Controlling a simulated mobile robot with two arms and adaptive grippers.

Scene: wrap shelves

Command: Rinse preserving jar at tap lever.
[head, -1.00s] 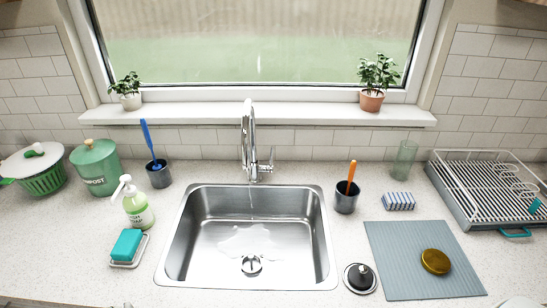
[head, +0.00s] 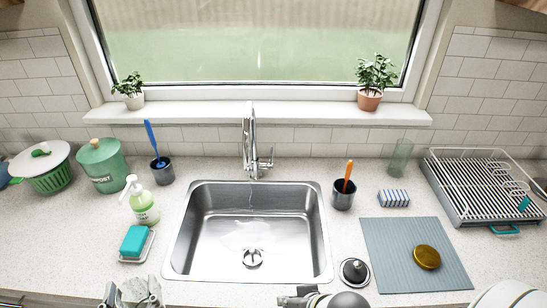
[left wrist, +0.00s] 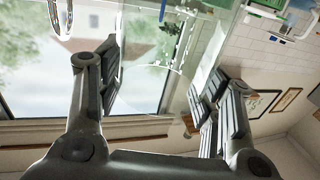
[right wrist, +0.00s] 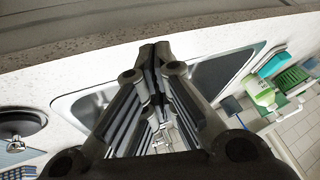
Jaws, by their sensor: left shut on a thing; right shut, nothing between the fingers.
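My left gripper (head: 132,292) shows at the bottom edge of the head view, front left of the sink. It is shut on a clear glass thing, which looks like the preserving jar (left wrist: 160,68), seen between the fingers in the left wrist view. Its full shape cannot be made out. My right gripper (head: 292,298) is shut and empty at the sink's front right edge; its closed fingers also show in the right wrist view (right wrist: 155,62). The chrome tap (head: 250,135) stands behind the sink (head: 210,240), its lever (head: 266,162) on the right. A thin stream falls from the spout.
Left of the sink are a soap bottle (head: 145,208), a teal sponge on a dish (head: 134,240) and a brush cup (head: 162,172).

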